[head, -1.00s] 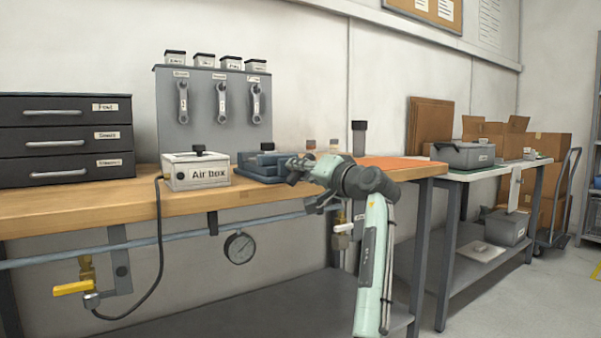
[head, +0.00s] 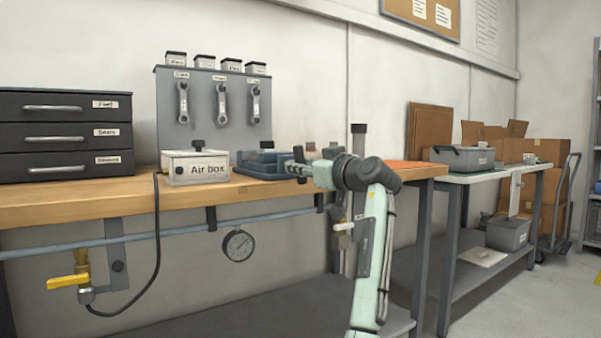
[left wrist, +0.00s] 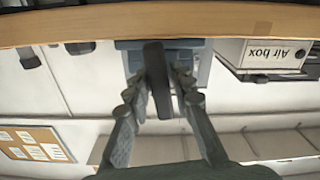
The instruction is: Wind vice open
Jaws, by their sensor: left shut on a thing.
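The blue-grey vice (head: 262,162) sits on the wooden workbench (head: 80,207), right of the Air box. It also shows in the left wrist view (left wrist: 134,58), which is upside down. My left gripper (head: 300,170) is at the vice's right end, with its arm coming up in front of the bench. In the left wrist view my left gripper (left wrist: 166,85) is shut on a dark bar (left wrist: 156,70), which looks like the vice handle. How far the jaws are apart cannot be told. My right gripper is out of view.
The white Air box (head: 194,168) stands close left of the vice. A grey tool panel (head: 212,110) with wrenches is behind. Black drawers (head: 66,136) stand at the left. A blue-grey pipe with a gauge (head: 238,245) runs below the bench front.

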